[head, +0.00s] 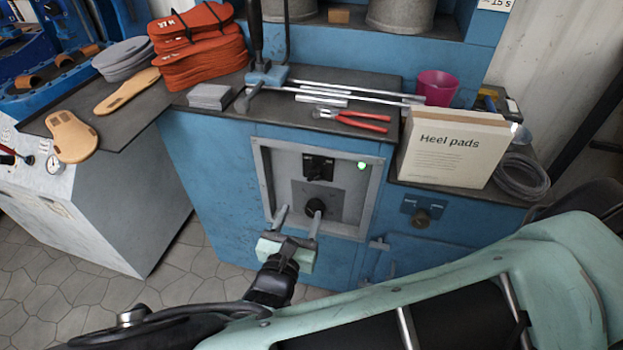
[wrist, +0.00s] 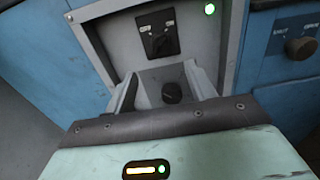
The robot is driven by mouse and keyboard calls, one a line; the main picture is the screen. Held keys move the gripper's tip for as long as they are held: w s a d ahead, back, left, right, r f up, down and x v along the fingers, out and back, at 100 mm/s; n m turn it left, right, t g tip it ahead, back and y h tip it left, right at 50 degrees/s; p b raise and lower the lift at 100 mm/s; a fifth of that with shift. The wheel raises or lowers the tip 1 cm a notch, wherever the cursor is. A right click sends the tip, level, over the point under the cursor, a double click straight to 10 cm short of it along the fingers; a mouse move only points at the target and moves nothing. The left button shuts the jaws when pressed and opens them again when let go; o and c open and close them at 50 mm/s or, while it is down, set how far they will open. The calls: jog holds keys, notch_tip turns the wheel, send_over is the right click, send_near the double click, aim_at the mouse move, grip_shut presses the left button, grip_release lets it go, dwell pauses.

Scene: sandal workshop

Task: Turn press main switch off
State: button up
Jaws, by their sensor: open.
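A grey recessed panel (head: 267,180) is set in the front of the blue press cabinet (head: 220,165). On it are a black round knob (head: 315,207), a black fitting with light marks (head: 318,167) above it, and a lit green lamp (head: 361,166). My gripper (head: 297,214) is open in front of the panel. In the wrist view, the knob (wrist: 172,92) appears between the open fingers of my gripper (wrist: 162,88), apart from both. How deep the fingers reach around it is unclear. The black fitting (wrist: 158,33) is above them.
Another knob (head: 421,218) is at the right. Orange soles (head: 200,45) lie at left. The floor (head: 185,265) at lower left is clear.

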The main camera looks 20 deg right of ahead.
aim_at(314, 179)
jog(key=x, duration=1.1)
jog(key=shift+w+d, duration=0.15)
jog(key=shift+w, duration=0.05)
